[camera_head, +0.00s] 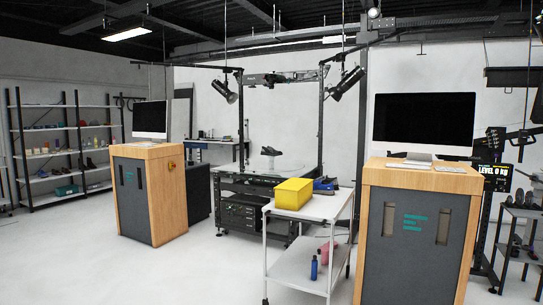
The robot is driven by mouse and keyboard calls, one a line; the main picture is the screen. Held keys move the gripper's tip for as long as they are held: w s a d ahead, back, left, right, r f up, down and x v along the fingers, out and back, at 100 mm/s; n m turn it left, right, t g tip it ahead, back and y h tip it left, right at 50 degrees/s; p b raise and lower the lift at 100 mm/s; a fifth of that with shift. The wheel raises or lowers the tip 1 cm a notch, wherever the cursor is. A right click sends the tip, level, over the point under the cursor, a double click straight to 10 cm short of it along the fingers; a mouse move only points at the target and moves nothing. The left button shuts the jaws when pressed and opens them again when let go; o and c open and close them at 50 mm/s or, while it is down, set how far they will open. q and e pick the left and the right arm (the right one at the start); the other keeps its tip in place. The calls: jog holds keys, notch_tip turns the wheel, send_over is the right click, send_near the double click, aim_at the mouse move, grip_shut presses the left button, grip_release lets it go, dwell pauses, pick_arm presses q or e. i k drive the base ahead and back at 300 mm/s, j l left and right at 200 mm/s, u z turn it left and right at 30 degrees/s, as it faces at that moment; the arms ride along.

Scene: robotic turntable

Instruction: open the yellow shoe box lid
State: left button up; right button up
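The yellow shoe box (293,193) sits on the top shelf of a white wheeled cart (315,208) near the middle of the view. Its lid (294,185) appears to be on the box, closed. No gripper of mine shows in the head view. The box stands some distance ahead of me, and nothing touches it from my side.
A blue shoe (325,186) is beside the box. Bottles (314,266) stand on the cart's lower shelf. Wooden cabinets with monitors stand left (150,192) and right (415,232). A turntable rig (270,164) is behind. The left foreground floor is clear.

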aim_at(295, 184)
jog(key=i+l, duration=0.65)
jog(key=i, duration=0.15)
jog(key=i+l, duration=0.65)
jog(key=i, duration=0.2)
jog(key=i+l, duration=0.6)
jog(key=i, duration=0.2)
jog(key=i+l+u, duration=0.1)
jog(key=i+l, duration=0.55)
jog(key=i, duration=0.2)
